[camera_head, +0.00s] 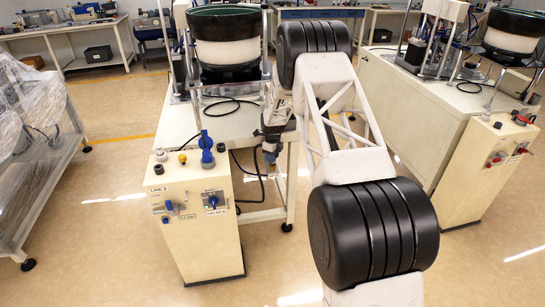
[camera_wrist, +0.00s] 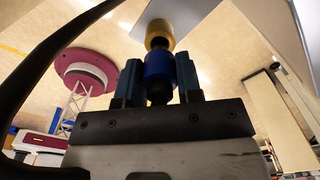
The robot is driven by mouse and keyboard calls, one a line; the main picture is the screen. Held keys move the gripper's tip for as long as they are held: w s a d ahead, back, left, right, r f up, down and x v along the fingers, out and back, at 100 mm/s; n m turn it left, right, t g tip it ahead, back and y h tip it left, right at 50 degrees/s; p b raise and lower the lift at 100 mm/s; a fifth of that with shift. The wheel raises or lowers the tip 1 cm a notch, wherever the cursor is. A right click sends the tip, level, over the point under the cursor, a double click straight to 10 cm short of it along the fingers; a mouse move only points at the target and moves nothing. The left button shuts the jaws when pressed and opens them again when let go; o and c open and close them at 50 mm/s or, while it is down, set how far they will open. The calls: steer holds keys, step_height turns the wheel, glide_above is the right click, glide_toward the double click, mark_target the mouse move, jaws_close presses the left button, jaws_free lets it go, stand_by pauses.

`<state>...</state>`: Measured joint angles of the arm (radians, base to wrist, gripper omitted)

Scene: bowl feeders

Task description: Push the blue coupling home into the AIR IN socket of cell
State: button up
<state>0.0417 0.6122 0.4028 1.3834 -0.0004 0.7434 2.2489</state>
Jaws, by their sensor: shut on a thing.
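In the wrist view, my gripper (camera_wrist: 159,72) is shut on the blue coupling (camera_wrist: 158,64). Its two dark teal fingers stand on either side of the coupling's blue body. A brass-coloured end (camera_wrist: 160,33) sticks out beyond the fingertips. In the head view, my gripper (camera_head: 270,154) points down, to the right of the near cream cabinet (camera_head: 200,240); the coupling is too small to make out there. I cannot read an AIR IN label, so I cannot tell which fitting is that socket.
The near cabinet's sloped top carries a tall blue fitting (camera_head: 207,148), a yellow knob (camera_head: 182,158) and black knobs. Its front has a blue switch (camera_head: 213,200). A bowl feeder (camera_head: 226,45) stands behind on a white table (camera_head: 185,118). Another cabinet (camera_head: 490,165) stands at the right.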

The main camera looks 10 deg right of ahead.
steer(key=shift+s+f, duration=0.2)
steer(key=shift+f, duration=1.85)
stand_by(1.6)
stand_by(0.4)
steer(key=o, duration=1.3)
steer(key=shift+w+r, duration=0.1)
steer(key=shift+r, duration=3.7)
steer(key=shift+r, duration=0.2)
steer(key=shift+r, duration=1.8)
